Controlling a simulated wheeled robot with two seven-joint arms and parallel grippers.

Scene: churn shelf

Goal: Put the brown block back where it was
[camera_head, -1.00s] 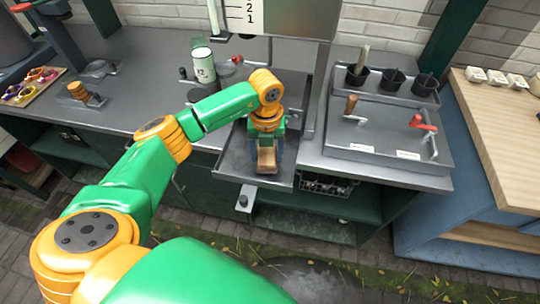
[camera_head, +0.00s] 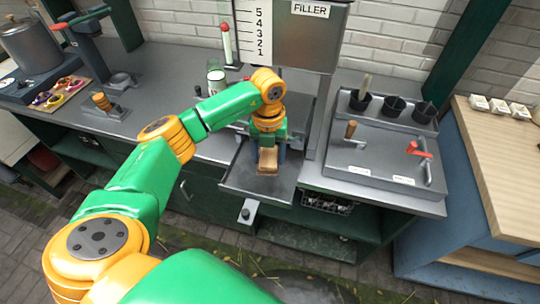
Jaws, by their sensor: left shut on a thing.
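The brown block (camera_head: 267,158) is held in my left gripper (camera_head: 268,150), which points down over the grey metal tray (camera_head: 240,182) below the filler. My left arm comes in from the left and reaches across the counter. The gripper is shut on the block. The fingertips are small and partly hidden by the block, and I cannot tell whether the block touches the tray. My right gripper is not in view.
The filler panel (camera_head: 300,35) hangs above and behind the gripper. A board with a red handle (camera_head: 418,150) and several black cups (camera_head: 394,105) lies to the right. A white can (camera_head: 216,80) stands behind my arm. A wooden worktop (camera_head: 500,150) is far right.

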